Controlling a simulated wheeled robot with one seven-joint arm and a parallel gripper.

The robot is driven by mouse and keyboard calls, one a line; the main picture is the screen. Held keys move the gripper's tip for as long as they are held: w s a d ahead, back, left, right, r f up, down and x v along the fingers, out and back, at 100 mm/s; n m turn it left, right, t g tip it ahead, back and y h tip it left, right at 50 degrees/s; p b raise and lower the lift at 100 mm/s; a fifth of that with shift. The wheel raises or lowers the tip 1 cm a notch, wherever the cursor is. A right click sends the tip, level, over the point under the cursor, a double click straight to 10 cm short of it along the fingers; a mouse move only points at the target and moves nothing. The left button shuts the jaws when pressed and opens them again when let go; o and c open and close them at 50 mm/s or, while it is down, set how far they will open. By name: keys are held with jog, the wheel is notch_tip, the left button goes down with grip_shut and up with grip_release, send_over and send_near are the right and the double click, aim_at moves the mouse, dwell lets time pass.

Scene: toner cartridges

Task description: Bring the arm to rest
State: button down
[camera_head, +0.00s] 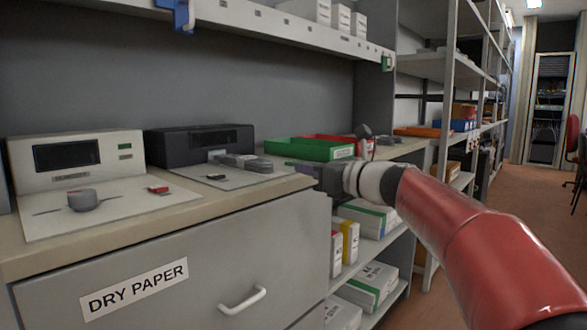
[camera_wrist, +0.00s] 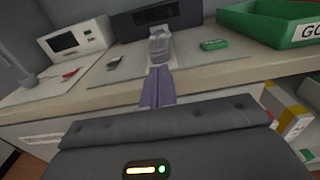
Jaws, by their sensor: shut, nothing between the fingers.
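My gripper (camera_head: 292,164) is at the end of my red arm, which reaches in from the lower right of the head view. It is held out level near the right end of the worktop (camera_head: 215,192). In the wrist view its two purple fingers (camera_wrist: 160,70) are closed together and hold nothing. They point towards a grey cartridge (camera_wrist: 160,45) on a pale board, which also shows in the head view (camera_head: 248,162). I cannot tell the exact gap between fingertips and cartridge.
A dark machine (camera_head: 198,142) and a white machine (camera_head: 75,160) stand on the worktop. Green bin (camera_head: 310,149) and red bin lie behind my gripper. Shelves with boxes (camera_head: 368,218) are below my forearm. A drawer labelled DRY PAPER (camera_head: 200,265) is shut. The right aisle has open floor.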

jog(key=v, duration=0.6)
jog(key=s+d+f+n+g+h+p, duration=0.1)
jog(key=s+f+n+g+h+p, duration=0.4)
jog(key=s+f+n, duration=0.9)
jog(key=s+d+f+n+h, duration=0.4)
jog(key=s+d+f+n, duration=0.1)
jog(key=s, duration=0.3)
jog(key=s+d+f+n+h, duration=0.5)
jog(key=s+d+f+n, duration=0.1)
jog(key=s, duration=0.3)
jog(key=shift+f+n, duration=0.3)
jog(key=shift+f, duration=0.05)
